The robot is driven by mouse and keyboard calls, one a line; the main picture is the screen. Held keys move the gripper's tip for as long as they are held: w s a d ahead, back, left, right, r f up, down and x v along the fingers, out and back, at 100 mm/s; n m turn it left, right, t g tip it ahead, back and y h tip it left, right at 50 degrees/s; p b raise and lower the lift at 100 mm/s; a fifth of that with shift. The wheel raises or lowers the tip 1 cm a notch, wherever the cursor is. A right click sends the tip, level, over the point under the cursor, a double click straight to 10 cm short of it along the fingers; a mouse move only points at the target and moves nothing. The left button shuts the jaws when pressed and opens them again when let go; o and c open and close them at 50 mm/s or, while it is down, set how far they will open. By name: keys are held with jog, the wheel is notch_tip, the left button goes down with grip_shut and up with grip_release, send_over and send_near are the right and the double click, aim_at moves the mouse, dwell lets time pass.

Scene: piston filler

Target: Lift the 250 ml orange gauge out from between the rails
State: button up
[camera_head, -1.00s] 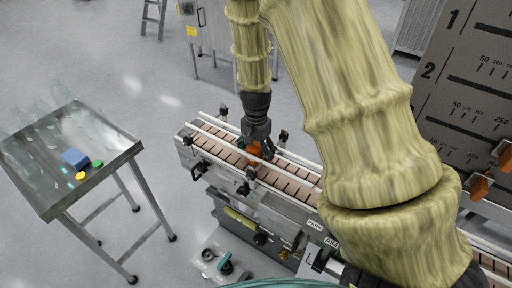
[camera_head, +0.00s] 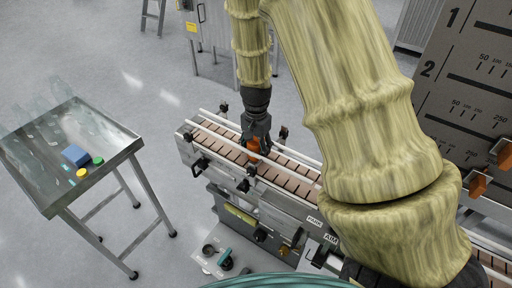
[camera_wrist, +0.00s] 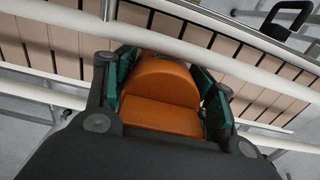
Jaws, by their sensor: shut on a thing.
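The orange gauge (camera_head: 254,146) is at the conveyor, between the two pale guide rails (camera_head: 217,144). In the wrist view the gauge (camera_wrist: 160,92) has a rounded top and a step, and it sits between the green finger pads. My gripper (camera_head: 256,140) points down over the conveyor and is shut on the gauge. In the wrist view my gripper (camera_wrist: 162,95) has one pad on each side of it. One rail (camera_wrist: 210,58) passes behind the gauge. The gauge's lower end is hidden, so I cannot tell whether it touches the belt.
The conveyor belt (camera_head: 297,185) has brown slats and black rail clamps (camera_head: 243,186). A steel table (camera_head: 52,205) with blue, green and yellow pieces stands at left. A grey panel (camera_head: 465,75) with numbered scales and orange sliders stands at right. Open floor lies between table and conveyor.

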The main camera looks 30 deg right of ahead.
jog(key=shift+r+p, duration=3.55)
jog(key=shift+r, duration=0.55)
jog(key=shift+r, duration=0.15)
